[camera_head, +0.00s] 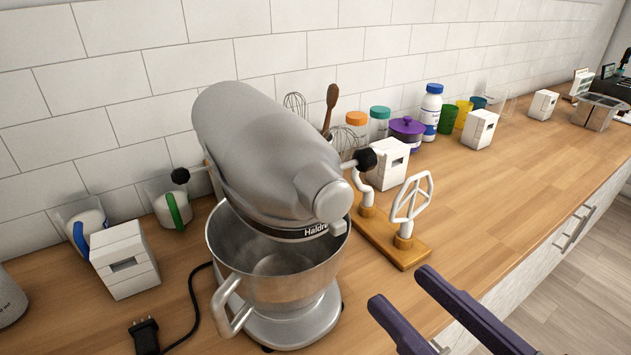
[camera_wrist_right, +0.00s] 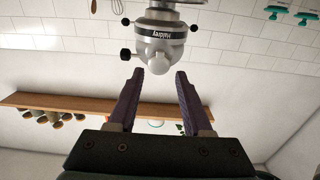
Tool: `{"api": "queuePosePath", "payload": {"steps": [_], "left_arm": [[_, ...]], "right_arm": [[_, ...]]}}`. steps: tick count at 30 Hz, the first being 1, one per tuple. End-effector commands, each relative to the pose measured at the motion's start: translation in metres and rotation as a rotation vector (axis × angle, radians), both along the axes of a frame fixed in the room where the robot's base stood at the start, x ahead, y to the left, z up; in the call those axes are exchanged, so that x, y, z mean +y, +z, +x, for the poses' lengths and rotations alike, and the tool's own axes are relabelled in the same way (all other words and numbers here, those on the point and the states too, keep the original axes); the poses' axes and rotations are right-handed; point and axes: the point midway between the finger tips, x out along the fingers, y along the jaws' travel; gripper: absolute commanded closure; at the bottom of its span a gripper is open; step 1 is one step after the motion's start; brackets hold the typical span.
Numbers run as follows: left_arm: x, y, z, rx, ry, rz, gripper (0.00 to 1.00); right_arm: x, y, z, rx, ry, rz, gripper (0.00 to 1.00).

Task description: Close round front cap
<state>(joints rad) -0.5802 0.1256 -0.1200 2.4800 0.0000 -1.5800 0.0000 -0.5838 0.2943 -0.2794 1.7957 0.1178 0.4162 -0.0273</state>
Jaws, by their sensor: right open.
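A silver stand mixer (camera_head: 262,145) stands on the wooden counter with its head tilted up over a steel bowl (camera_head: 225,255). The round front cap (camera_head: 333,201) is at the front end of the head, facing the room. I cannot tell how far it stands open. The mixer head (camera_wrist_right: 160,32) appears upside down at the top of the right wrist view, beyond the fingertips. My right gripper (camera_head: 400,288) is open and empty, with dark purple fingers, low and to the right of the mixer, apart from it. The fingers (camera_wrist_right: 159,74) also show apart there. My left gripper is not in view.
A wooden stand (camera_head: 400,248) with white mixer attachments is right of the bowl. Black knobs (camera_head: 366,160) stick out from the head's sides. A black plug and cord (camera_head: 145,335) lie at the left. White blocks and jars line the wall. The counter's right part (camera_head: 500,190) is clear.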

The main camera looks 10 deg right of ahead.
Motion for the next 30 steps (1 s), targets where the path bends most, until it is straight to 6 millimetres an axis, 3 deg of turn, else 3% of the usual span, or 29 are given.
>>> {"api": "queuePosePath", "payload": {"steps": [9,15,26,30], "left_arm": [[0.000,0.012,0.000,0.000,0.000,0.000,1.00],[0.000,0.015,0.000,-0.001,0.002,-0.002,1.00],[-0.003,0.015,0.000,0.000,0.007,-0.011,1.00],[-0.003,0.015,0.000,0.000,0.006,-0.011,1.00]], "right_arm": [[0.020,0.003,0.055,-0.003,0.000,0.001,0.50],[0.028,0.001,0.077,0.000,0.000,0.000,0.50],[0.030,0.000,0.082,0.001,0.001,0.000,0.50],[0.030,0.000,0.081,0.001,0.001,0.000,0.66]]}}
